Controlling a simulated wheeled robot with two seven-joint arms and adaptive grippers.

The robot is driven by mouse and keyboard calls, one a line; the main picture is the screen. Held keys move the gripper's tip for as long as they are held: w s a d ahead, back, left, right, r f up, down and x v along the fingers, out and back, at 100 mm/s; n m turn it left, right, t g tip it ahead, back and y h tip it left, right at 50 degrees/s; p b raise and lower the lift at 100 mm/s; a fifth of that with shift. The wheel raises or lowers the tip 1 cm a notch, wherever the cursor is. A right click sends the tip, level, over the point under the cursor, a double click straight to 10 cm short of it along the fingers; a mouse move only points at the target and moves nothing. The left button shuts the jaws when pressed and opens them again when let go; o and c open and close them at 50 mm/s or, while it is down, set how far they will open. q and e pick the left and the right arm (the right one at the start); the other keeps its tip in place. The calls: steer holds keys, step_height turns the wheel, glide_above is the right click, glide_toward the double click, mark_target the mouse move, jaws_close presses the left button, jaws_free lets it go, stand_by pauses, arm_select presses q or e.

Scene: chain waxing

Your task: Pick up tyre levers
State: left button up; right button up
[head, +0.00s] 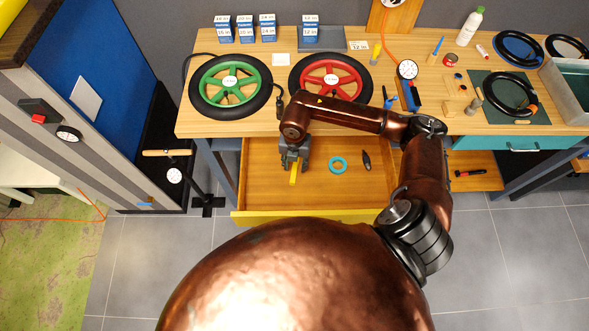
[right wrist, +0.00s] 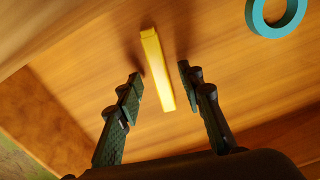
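A yellow tyre lever (head: 294,174) lies in the open wooden drawer (head: 255,190) under the workbench. Only one yellow lever shows. My right gripper (head: 292,163) points down into the drawer over it and hides part of it in the head view. In the right wrist view the yellow lever (right wrist: 158,70) lies between and beyond the two dark fingertips of my right gripper (right wrist: 158,82). The fingers are apart on either side of it, and I see no contact. My left gripper is not in view.
A teal ring (head: 338,165) and a small dark object (head: 366,161) lie to the right in the drawer. The ring also shows in the wrist view (right wrist: 256,20). Above, the workbench (head: 190,125) carries a green wheel (head: 231,81), a red wheel (head: 331,78) and tools.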

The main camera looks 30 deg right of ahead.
steer(key=shift+f, duration=0.8)
jaws_close()
